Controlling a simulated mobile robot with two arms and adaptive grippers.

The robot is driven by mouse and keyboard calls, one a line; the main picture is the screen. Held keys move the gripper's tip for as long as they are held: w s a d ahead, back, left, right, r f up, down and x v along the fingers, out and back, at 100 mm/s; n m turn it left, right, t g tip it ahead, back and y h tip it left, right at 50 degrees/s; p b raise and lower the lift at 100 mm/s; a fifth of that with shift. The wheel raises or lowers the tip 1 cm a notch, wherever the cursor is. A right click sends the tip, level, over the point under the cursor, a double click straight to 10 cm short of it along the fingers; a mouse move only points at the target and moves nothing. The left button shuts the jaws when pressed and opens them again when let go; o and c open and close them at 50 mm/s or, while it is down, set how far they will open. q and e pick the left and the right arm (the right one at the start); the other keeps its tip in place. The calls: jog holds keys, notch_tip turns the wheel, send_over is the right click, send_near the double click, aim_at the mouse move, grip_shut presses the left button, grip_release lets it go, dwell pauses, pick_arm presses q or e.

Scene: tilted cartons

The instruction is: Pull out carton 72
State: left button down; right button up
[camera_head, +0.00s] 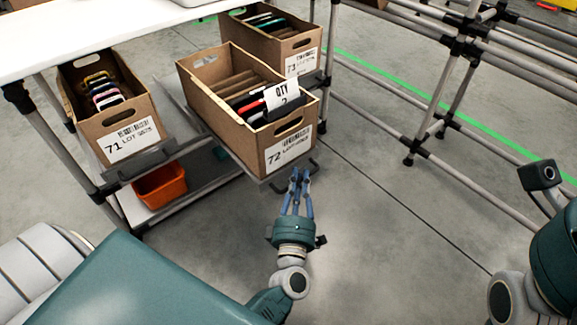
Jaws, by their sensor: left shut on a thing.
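Carton 72 (252,130) is an open brown cardboard box, tilted toward me on a sliding shelf tray (242,167). Its front label (288,150) reads 72, and a white QTY card (282,94) stands up inside among dark and red items and cardboard dividers. My left gripper (299,177) is just below the carton's front, shut on the dark handle (314,166) at the tray's front edge; its fingers partly hide the contact. My right arm shows at the right edge, but its gripper is not in view.
Carton 71 (86,122) stands tilted at left, and carton 73 (284,46) stands behind at right. An orange bin (160,186) sits on the lower shelf. A pipe rack (452,165) stands at right. The floor (385,240) in front is clear.

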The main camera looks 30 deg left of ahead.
pick_arm(q)
jog(key=shift+s+d, duration=0.45)
jog(key=shift+d, duration=0.35)
jog(key=shift+f, duration=0.1)
jog(key=c, duration=1.9)
grip_release()
jog(key=shift+c, duration=0.2)
jog(key=v, duration=1.2)
